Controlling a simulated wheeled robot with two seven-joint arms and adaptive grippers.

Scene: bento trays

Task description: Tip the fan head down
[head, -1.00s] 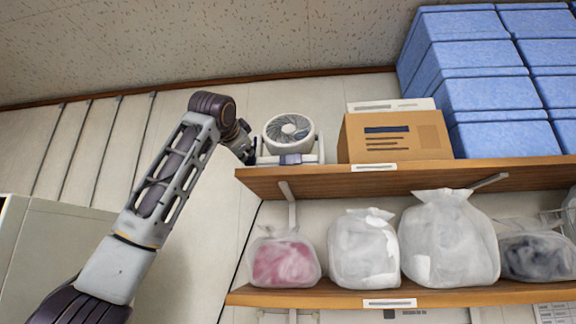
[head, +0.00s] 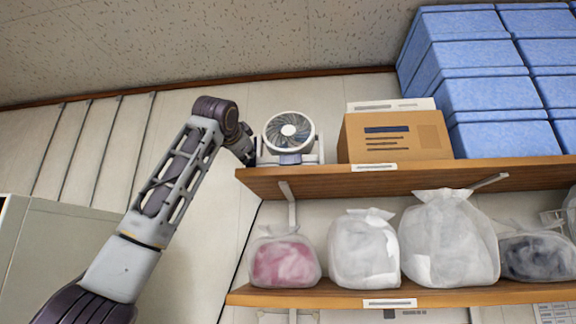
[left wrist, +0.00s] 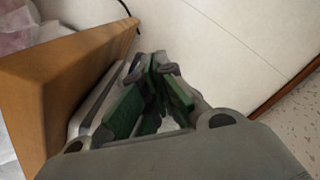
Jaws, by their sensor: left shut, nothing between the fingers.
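The white fan (head: 289,131) stands at the left end of the upper shelf. Its round head sits in a white stand, with the grille facing the head camera. My left gripper (head: 249,156) is just left of the fan at the shelf's end, mostly hidden behind my own wrist. In the left wrist view, the left gripper (left wrist: 155,75) with green pads is shut and empty. A white part, likely the fan's stand (left wrist: 98,98), shows beside its fingers; I cannot tell whether they touch. My right gripper is not in view.
The upper wooden shelf (head: 330,178) also holds a cardboard box (head: 420,150) and blue stacked boxes (head: 490,100) to the right. Filled bags (head: 365,250) stand on the lower shelf (head: 340,297).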

